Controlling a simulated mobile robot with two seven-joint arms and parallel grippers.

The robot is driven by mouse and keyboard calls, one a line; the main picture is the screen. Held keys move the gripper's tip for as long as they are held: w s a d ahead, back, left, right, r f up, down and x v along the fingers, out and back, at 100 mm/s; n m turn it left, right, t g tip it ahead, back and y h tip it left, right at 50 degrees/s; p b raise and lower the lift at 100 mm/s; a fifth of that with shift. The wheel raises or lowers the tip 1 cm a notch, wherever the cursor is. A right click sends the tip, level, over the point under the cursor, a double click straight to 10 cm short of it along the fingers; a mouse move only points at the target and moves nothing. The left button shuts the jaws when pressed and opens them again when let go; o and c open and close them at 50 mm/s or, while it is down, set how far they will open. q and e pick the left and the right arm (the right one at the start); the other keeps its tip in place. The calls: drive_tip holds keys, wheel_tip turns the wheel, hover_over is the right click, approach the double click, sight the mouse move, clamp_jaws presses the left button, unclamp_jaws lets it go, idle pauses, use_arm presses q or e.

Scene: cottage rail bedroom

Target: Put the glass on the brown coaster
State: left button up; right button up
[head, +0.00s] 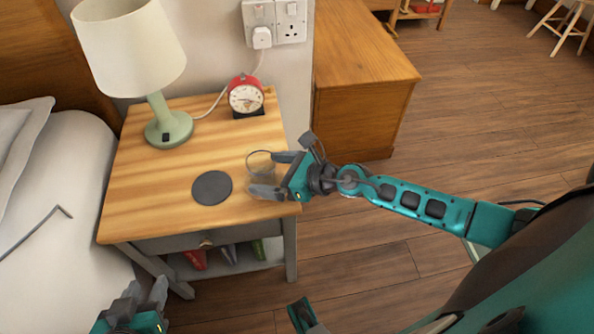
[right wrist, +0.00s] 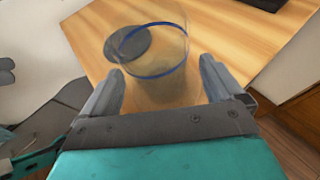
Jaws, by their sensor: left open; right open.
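The clear glass (head: 261,163) stands upright near the right edge of the bedside table; its blue-tinted rim shows in the right wrist view (right wrist: 152,76). A dark grey round coaster (head: 211,188) lies flat to the left of the glass. It is the only coaster in view and looks grey rather than brown. My right gripper (head: 268,174) is open at the glass, a finger on either side; I cannot tell whether they touch it. In the right wrist view, its fingers (right wrist: 162,80) flank the glass. My left gripper (head: 146,292) is open and empty, low beside the bed.
The wooden bedside table (head: 150,205) also carries a green lamp (head: 168,128) and a red alarm clock (head: 245,96) with a cable behind. Bare tabletop surrounds the coaster. The bed (head: 60,215) is at left, and a wooden cabinet (head: 360,110) stands behind at right.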

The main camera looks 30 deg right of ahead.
drive_tip(key=s+d+r+m, duration=0.1)
drive_tip(key=s+m, duration=0.1)
drive_tip(key=s+d+r+m+t, duration=0.1)
drive_tip(key=s+r+m, duration=0.1)
drive_tip(key=m, duration=0.1)
drive_tip(key=s+d+r+m+t+b, duration=0.1)
drive_tip(key=s+r+m, duration=0.1)
drive_tip(key=shift+s+d, duration=0.2)
drive_tip(key=shift+s, duration=0.2)
drive_tip(key=m+h, duration=0.1)
drive_tip(key=m, duration=0.3)
drive_tip(key=m+t+h, duration=0.1)
drive_tip(key=m, duration=0.3)
drive_tip(key=m+t, duration=0.1)
drive_tip(key=m, duration=0.2)
drive_tip(key=shift+s+a+m+h, duration=0.15)
drive_tip(key=shift+a+m+h, duration=0.1)
drive_tip(key=shift+m+h, duration=0.15)
drive_tip(key=s+a+f+m+g+h, duration=0.1)
drive_tip(key=s+f+m, duration=0.2)
drive_tip(key=m, duration=0.8)
drive_tip(key=s+a+f+m+g+h, duration=0.1)
drive_tip(key=s+a+f+m+g, duration=0.1)
drive_tip(key=m, duration=0.9)
drive_tip(key=shift+s+a+f+h, duration=0.15)
drive_tip(key=shift+s+f+h, duration=0.3)
drive_tip(key=shift+s, duration=0.2)
